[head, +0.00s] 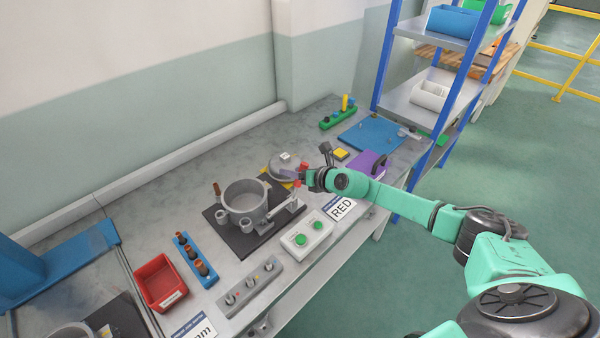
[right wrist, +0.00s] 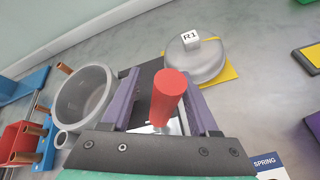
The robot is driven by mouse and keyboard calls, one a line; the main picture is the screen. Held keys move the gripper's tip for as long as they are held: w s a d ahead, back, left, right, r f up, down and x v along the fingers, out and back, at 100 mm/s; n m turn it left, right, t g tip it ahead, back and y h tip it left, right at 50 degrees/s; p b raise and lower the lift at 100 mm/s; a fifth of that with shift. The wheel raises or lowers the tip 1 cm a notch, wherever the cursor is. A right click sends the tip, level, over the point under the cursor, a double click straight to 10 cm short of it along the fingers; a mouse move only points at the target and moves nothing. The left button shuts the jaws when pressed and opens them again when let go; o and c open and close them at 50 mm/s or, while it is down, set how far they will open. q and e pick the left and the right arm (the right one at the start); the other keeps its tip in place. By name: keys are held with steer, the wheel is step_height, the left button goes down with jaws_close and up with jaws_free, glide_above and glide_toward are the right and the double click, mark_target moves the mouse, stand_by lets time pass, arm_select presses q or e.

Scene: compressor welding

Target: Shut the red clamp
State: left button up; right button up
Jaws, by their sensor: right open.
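The red clamp's grip (right wrist: 168,98) stands between the two purple fingers of my right gripper (right wrist: 160,100) in the right wrist view. In the head view the clamp's grey metal arm (head: 284,211) reaches from the fixture beside the grey cylinder (head: 245,196) up toward my right gripper (head: 292,174). The clamp's lower part is mostly hidden behind the gripper body in the wrist view. The cylinder also shows in the wrist view (right wrist: 85,100). My left gripper is out of view.
A round grey lid marked R1 (right wrist: 197,62) lies on a yellow pad behind the clamp. A purple block (head: 367,164) and blue shelving (head: 385,60) are on the right.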

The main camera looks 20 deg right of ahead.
steer(key=b+v, duration=0.8)
steer(key=v, duration=0.6)
steer(key=shift+s+b, duration=0.25)
steer(key=shift+b, duration=0.1)
steer(key=shift+a+r, duration=0.1)
